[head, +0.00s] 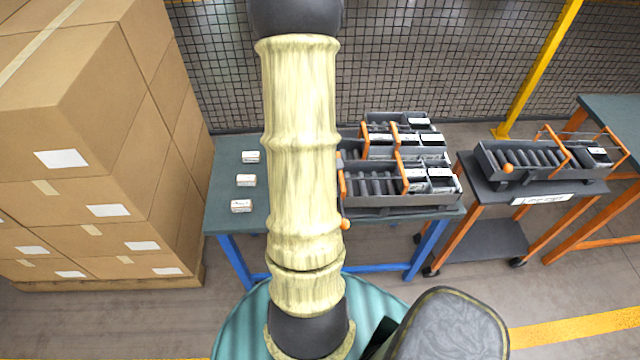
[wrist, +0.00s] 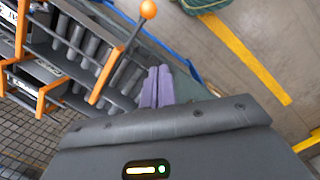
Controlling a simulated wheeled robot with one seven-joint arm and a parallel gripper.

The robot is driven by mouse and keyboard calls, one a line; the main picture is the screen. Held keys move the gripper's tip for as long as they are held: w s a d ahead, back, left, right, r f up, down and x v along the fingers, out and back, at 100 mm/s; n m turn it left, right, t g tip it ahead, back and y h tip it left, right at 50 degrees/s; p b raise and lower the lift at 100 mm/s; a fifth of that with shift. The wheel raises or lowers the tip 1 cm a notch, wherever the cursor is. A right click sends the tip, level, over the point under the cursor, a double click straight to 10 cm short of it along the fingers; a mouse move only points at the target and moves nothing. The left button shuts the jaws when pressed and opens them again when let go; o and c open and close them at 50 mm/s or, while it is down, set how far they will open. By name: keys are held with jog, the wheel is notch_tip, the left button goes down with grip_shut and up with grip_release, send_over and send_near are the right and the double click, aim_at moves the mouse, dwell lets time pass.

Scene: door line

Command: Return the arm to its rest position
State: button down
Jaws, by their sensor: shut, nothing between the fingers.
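My gripper shows in the wrist view (wrist: 156,88), its two purple fingers together with nothing between them. It hangs above the edge of the blue-legged table, beside a grey roller rack (wrist: 85,45) with orange bars and an orange ball-ended lever (wrist: 148,9). In the head view my arm rises through the middle of the picture and hides part of the table; the gripper itself does not show there.
The blue-legged table (head: 226,200) carries small white-labelled boxes (head: 246,180) on its left and the roller racks (head: 400,205) on its right. Stacked cartons (head: 100,130) stand left. A cart with another rack (head: 530,160) and a yellow post (head: 540,70) are right. Open floor lies in front.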

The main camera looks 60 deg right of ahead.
dwell(0.4)
jog(key=w+a+r+t+h, duration=0.1)
jog(key=w+a+r, duration=0.2)
jog(key=w+a, duration=0.3)
jog(key=w+a+r+t, duration=0.1)
jog(key=w+a+r, duration=0.25)
jog(key=a, duration=0.45)
jog(key=a+r+t, duration=0.1)
jog(key=a+r, duration=0.1)
jog(key=a, duration=0.6)
jog(key=a+r+t+y, duration=0.1)
jog(key=a, duration=0.7)
jog(key=shift+w+a+r+n, duration=0.2)
jog(key=shift+a+r+n, duration=0.1)
jog(key=shift+a+r, duration=0.05)
jog(key=shift+w, duration=0.1)
jog(key=shift+a, duration=0.1)
